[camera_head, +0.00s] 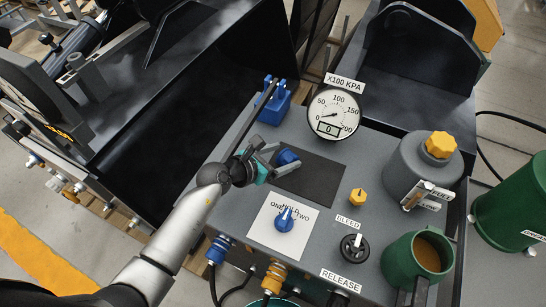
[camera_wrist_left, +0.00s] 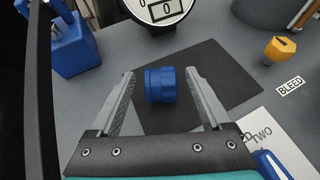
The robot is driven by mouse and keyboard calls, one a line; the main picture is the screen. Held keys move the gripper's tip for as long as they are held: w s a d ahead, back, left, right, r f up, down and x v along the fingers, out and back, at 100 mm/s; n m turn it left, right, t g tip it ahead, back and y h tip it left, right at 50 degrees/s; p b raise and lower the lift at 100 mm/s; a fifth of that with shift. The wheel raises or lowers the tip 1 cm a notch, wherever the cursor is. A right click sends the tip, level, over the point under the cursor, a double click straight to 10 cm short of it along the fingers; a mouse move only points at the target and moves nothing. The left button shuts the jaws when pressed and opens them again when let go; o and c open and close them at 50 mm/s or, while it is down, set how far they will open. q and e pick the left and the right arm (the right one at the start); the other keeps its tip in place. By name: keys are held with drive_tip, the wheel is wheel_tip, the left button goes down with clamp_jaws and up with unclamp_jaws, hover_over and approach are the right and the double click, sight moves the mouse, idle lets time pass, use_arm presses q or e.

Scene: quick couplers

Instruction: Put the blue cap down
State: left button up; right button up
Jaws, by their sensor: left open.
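The blue cap (camera_head: 288,159) rests on the dark mat (camera_head: 318,180) on top of the grey console. In the left wrist view the blue cap (camera_wrist_left: 160,85) lies between the spread fingers of my left gripper (camera_wrist_left: 165,95), with a gap on both sides. The cap appears to touch the mat (camera_wrist_left: 225,70), near its left part. In the head view my left gripper (camera_head: 268,158) reaches in from the left, its fingers just at the cap. It is open. My right gripper does not show.
A pressure gauge (camera_head: 333,112) stands behind the mat and a blue block (camera_head: 277,108) at the back left. A blue selector knob (camera_head: 285,219), yellow bleed knob (camera_head: 357,196), black release knob (camera_head: 353,247), green mug (camera_head: 418,262) and grey fuel can (camera_head: 420,165) surround it.

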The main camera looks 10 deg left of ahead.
use_arm(q)
drive_tip(key=p+v, duration=0.2)
drive_tip(key=v, duration=1)
drive_tip(key=shift+p, duration=0.35)
drive_tip(key=shift+r, duration=0.1)
